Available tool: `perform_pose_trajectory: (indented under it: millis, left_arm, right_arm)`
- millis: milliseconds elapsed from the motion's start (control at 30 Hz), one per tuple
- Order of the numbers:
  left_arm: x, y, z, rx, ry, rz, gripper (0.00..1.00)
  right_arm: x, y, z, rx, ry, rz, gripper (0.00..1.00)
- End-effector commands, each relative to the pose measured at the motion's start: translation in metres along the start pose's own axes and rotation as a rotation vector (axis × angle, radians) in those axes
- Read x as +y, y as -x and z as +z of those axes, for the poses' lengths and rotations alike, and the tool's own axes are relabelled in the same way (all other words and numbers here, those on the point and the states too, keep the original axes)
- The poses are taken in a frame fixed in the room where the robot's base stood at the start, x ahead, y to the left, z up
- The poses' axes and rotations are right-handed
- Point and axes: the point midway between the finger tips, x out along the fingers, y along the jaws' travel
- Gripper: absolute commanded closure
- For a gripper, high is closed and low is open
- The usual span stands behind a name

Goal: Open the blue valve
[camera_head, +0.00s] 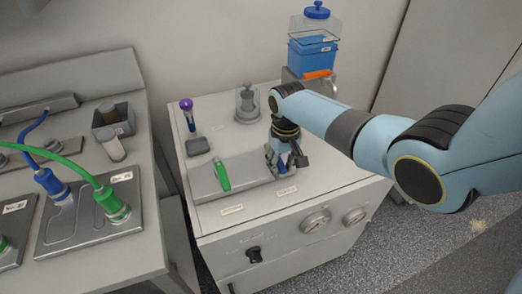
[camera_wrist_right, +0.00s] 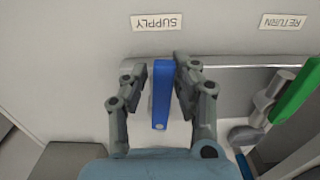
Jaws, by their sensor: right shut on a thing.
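The blue valve handle (camera_wrist_right: 161,96) is a flat blue lever, standing below the upside-down SUPPLY label in the right wrist view. My right gripper (camera_wrist_right: 160,72) has its fingers on either side of the lever and is shut on it. In the head view my right gripper (camera_head: 284,162) reaches down onto the valve block on the cabinet top, and it mostly hides the blue handle. My left gripper is not in view.
A green valve handle (camera_head: 222,177) is beside it on the same metal block (camera_head: 203,184). The grey cabinet (camera_head: 228,222) has gauges (camera_head: 316,221) on its front. A blue container (camera_head: 311,55) stands behind. Green and blue hoses run on the left bench.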

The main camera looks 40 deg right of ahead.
Motion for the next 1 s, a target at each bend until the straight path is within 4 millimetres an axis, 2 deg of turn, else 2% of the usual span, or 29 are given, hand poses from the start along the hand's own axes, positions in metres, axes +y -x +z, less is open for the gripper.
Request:
perform_pose_trajectory:
  millis: [200,467,567,1000]
  left_arm:
    - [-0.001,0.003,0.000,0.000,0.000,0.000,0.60]
    - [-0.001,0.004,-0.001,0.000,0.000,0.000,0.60]
    - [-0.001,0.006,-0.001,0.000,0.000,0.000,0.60]
    - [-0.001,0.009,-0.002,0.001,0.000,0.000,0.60]
  right_arm:
    - [0.010,0.002,-0.001,0.000,0.089,0.009,0.78]
    - [0.013,0.001,-0.001,0.000,0.109,0.012,0.78]
    - [0.016,0.002,-0.001,0.000,0.152,0.013,0.75]
    - [0.021,0.001,0.000,-0.004,0.150,0.015,0.66]
